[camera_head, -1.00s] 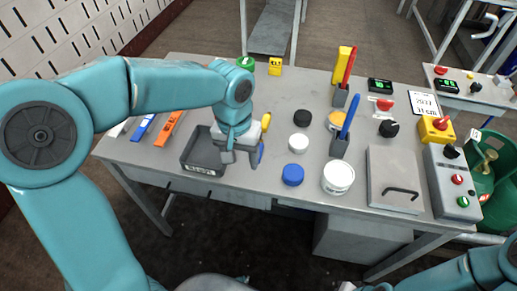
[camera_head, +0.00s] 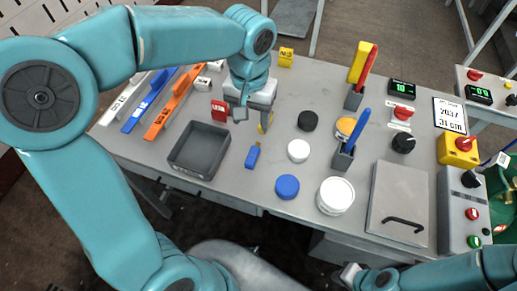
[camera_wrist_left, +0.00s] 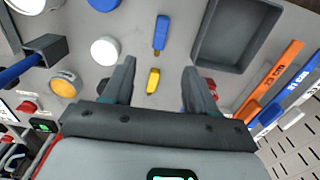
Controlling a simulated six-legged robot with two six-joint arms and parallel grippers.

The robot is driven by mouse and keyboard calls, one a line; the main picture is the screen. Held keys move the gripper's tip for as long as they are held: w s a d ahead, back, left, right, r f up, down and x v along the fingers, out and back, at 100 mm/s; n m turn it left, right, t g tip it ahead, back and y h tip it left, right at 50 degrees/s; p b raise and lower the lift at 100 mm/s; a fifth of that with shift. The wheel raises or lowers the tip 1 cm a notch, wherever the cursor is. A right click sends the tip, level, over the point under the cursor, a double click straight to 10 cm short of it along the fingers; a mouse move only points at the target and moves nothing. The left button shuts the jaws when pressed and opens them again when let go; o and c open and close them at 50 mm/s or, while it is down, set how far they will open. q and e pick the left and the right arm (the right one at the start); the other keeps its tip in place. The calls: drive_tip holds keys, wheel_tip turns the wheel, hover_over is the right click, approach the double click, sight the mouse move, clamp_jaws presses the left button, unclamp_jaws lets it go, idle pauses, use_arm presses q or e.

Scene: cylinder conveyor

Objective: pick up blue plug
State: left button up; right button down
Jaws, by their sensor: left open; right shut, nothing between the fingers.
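The blue plug (camera_head: 252,156) lies on the grey table, between the dark tray and the white round cap. It also shows in the left wrist view (camera_wrist_left: 161,33), beyond the fingertips. My left gripper (camera_head: 254,116) is open and empty, above the table on the far side of the blue plug. In the left wrist view its two fingers (camera_wrist_left: 158,65) are spread, with a yellow plug (camera_wrist_left: 153,80) seen between them. In the head view the yellow plug (camera_head: 266,122) is partly hidden by the gripper. My right gripper (camera_head: 348,275) is shut and empty at the bottom, off the table's front edge.
The dark tray (camera_head: 173,163) stands left of the blue plug. A blue cap (camera_head: 287,187), white cap (camera_head: 298,150), black cap (camera_head: 308,120) and white tub (camera_head: 335,196) stand to the right. A red block (camera_head: 220,109) is left of my left gripper.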

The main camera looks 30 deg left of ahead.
use_arm(q)
drive_tip(key=b, duration=0.1)
hover_over(251, 157)
wheel_tip(251, 157, down, 10)
drive_tip(key=shift+r, duration=0.1)
drive_tip(key=shift+s+f, duration=0.15)
drive_tip(key=shift+f, duration=0.4)
wheel_tip(251, 157, down, 5)
drive_tip(key=shift+f, duration=0.15)
clamp_jaws()
